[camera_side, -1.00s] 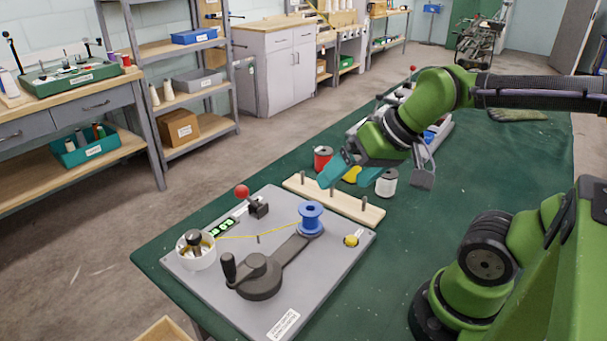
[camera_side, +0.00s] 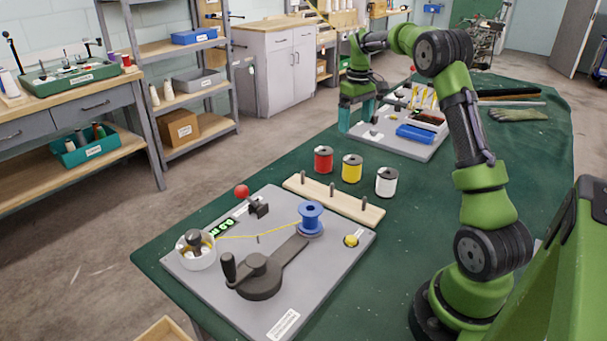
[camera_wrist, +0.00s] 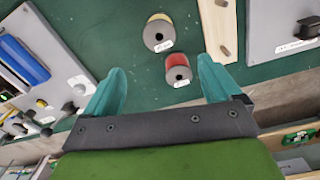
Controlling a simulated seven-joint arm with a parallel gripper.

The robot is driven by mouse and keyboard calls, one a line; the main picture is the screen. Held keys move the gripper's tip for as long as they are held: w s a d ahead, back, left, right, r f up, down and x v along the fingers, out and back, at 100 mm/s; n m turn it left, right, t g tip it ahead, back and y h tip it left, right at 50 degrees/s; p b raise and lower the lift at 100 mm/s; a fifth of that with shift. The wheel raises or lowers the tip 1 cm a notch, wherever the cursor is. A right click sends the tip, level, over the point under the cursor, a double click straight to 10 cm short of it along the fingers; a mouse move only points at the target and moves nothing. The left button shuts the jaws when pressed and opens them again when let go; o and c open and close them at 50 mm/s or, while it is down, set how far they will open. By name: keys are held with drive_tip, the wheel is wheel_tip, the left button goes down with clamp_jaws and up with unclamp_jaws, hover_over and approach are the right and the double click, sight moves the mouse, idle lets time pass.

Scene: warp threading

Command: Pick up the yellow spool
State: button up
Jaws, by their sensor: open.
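The yellow spool (camera_side: 352,168) stands upright on the green table in the side view, between the red spool (camera_side: 323,160) and the white spool (camera_side: 386,182). In the wrist view the yellow spool (camera_wrist: 158,33) is beyond the fingertips near the top, with the red spool (camera_wrist: 178,69) closer, between the finger directions. My gripper (camera_side: 357,115) has teal fingers pointing down, behind and apart from the spools, near the edge of the far grey board. In the wrist view its fingers (camera_wrist: 160,82) are spread wide with nothing between them.
A wooden rack with pegs (camera_side: 333,200) lies in front of the spools. The near grey board (camera_side: 210,276) carries a crank, a blue spool and a red-knobbed lever. The far grey board (camera_side: 398,143) holds a blue block and tools. Gloves (camera_side: 520,115) lie at the back right.

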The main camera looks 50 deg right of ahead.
approach(352, 168)
drive_tip(key=shift+n, duration=0.4)
drive_tip(key=f, duration=0.2)
drive_tip(key=w+d+f, duration=0.1)
drive_tip(key=f, duration=0.1)
drive_tip(key=d+f, duration=0.1)
drive_tip(key=f, duration=0.2)
drive_tip(key=shift+w+d, duration=0.1)
drive_tip(key=shift+w, duration=0.1)
drive_tip(key=f, duration=0.5)
drive_tip(key=shift+d, duration=0.3)
drive_tip(key=c, duration=1.2)
